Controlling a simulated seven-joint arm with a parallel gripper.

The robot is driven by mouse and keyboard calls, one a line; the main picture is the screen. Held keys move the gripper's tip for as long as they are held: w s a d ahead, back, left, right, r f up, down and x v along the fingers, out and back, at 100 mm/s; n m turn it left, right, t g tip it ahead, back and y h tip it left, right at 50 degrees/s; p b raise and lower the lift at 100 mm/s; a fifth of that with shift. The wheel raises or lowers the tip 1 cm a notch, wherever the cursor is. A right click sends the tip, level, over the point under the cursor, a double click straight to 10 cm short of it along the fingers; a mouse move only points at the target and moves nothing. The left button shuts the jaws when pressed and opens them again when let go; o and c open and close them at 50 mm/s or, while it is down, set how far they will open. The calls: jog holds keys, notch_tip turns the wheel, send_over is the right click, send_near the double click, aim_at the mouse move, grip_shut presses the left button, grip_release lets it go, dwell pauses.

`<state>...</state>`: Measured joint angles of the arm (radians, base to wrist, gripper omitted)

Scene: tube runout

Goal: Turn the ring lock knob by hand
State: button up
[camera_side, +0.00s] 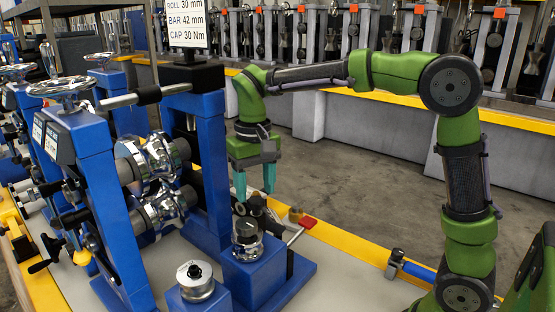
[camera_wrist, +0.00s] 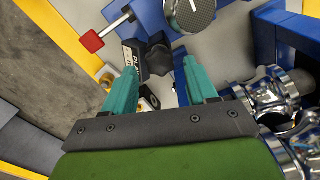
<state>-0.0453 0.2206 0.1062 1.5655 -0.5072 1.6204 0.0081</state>
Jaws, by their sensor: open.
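A black lobed knob (camera_wrist: 158,60), which looks like the ring lock knob, shows between my fingers in the wrist view, beside a black labelled block (camera_wrist: 132,58). In the side view dark knob parts (camera_side: 256,204) sit just below my fingertips, behind the blue pedestal. My gripper (camera_side: 255,188) has two teal fingers pointing down, apart and empty. It also shows in the wrist view (camera_wrist: 157,72), with one finger on each side of the knob's picture. I cannot tell whether the fingertips touch anything; they appear above the knob.
A lever with a red grip (camera_wrist: 92,40) sticks out close by. Blue frames with chrome rolls (camera_side: 165,160) stand to the left. A yellow table edge (camera_side: 345,247) runs behind, with open floor beyond.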

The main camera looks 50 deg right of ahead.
jog(key=shift+f, duration=1.05)
jog(key=c, duration=0.8)
jog(key=n, duration=0.2)
jog(key=shift+n, duration=0.3)
jog(key=o, duration=0.5)
jog(key=shift+n, duration=0.4)
jog(key=o, duration=0.4)
jog(key=shift+c, duration=0.2)
